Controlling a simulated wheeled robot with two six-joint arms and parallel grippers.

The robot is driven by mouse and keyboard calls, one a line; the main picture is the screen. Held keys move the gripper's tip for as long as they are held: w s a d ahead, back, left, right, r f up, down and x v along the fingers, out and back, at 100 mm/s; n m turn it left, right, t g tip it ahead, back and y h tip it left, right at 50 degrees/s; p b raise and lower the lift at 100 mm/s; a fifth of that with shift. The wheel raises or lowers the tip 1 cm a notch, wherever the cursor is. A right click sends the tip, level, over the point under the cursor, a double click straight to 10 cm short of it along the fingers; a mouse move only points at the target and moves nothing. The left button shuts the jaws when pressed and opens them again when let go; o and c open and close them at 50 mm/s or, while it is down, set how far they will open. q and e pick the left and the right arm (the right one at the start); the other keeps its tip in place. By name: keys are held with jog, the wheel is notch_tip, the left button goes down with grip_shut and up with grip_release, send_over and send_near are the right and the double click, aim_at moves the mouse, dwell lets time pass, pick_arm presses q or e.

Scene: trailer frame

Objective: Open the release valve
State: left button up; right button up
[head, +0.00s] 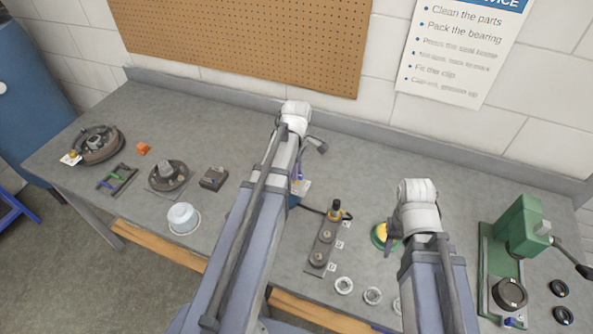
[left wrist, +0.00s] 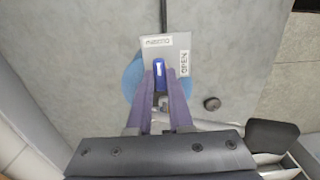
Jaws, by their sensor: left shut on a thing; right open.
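The release valve shows in the left wrist view as a small blue lever (left wrist: 158,67) on a grey plate (left wrist: 178,50). The plate has an OPEN label at its right edge and another label, hard to read, along its top. The lever points up the picture, toward the top label. My left gripper (left wrist: 159,73) is shut on the lever, its purple fingers on either side. In the head view my left gripper (head: 298,174) is mostly hidden by its arm. My right gripper (head: 393,236) is open above the bench, beside a green and yellow round part (head: 380,236).
A blue round body (left wrist: 132,78) lies under the plate, with a dark hose running from it. A block with knobs (head: 324,243) and several metal rings stand between my arms. A green press (head: 515,240) is at right; hub parts (head: 168,177) are at left.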

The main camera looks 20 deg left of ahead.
pick_arm(q)
grip_shut()
jog(key=m, duration=0.4)
jog(key=shift+m, duration=0.3)
jog(key=m, duration=0.4)
jog(key=shift+m, duration=0.3)
jog(key=m, duration=0.4)
jog(key=shift+m, duration=2.2)
